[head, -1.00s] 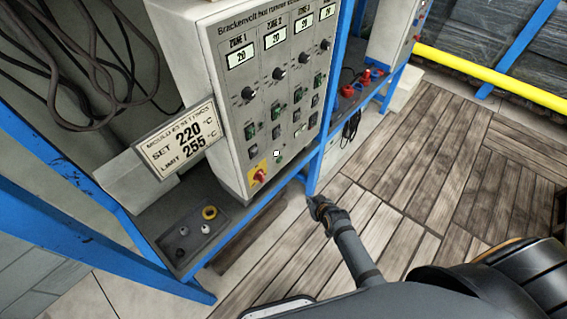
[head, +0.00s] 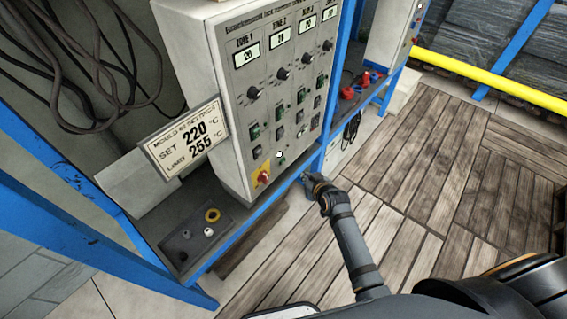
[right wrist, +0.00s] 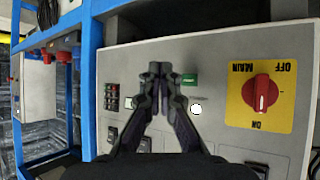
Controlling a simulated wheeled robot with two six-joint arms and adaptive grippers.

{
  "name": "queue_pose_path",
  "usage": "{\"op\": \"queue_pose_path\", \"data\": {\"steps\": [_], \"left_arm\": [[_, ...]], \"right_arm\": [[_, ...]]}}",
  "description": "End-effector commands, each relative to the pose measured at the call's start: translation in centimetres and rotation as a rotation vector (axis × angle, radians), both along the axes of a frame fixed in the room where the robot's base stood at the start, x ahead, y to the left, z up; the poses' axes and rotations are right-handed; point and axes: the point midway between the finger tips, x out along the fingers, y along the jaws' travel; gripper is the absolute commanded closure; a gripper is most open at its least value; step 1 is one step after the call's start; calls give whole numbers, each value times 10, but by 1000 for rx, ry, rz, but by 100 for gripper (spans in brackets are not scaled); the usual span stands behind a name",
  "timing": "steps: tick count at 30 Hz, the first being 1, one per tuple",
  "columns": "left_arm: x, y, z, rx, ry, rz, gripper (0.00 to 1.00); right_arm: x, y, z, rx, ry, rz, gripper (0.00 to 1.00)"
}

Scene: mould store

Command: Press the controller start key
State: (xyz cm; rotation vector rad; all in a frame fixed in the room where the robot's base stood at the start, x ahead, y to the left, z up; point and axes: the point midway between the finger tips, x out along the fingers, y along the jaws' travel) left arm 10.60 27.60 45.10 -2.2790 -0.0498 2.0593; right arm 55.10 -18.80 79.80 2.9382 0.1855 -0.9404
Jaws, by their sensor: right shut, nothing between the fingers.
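The controller (head: 262,115) is a pale grey cabinet with several zone displays, knobs and switches, standing on a blue frame. Low on its front are a small green key (head: 281,161) and a white round part just beside it. In the right wrist view the panel is upside down; the green key (right wrist: 190,79) has lettering too small to read, and the white round part (right wrist: 196,109) is below it. My right gripper (head: 308,180) is shut and empty in front of the panel's lower edge. In the wrist view its fingertips (right wrist: 160,68) appear just left of the green key; contact cannot be told.
A red main switch on a yellow plate (right wrist: 261,93) is close by on the panel. A settings sign (head: 184,139) reads SET 220, LIMIT 255. A grey tray (head: 182,262) with small parts lies on the shelf. A blue post (head: 325,150) stands beside the cabinet.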

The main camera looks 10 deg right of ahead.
Motion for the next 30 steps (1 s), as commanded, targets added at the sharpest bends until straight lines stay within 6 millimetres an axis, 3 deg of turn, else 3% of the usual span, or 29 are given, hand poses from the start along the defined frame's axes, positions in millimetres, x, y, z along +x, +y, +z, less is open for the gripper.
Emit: {"op": "queue_pose_path", "data": {"steps": [8, 14, 30], "left_arm": [[0, 2, -27, 2, 1, -1, 60], [0, 3, -26, 3, 1, -1, 60], [-1, 3, -27, 4, 1, -2, 60]], "right_arm": [[33, 26, -4, 2, -2, 0, 100], [48, 38, -1, 0, 0, 0, 100], [53, 42, -1, 0, 1, 0, 100]]}}
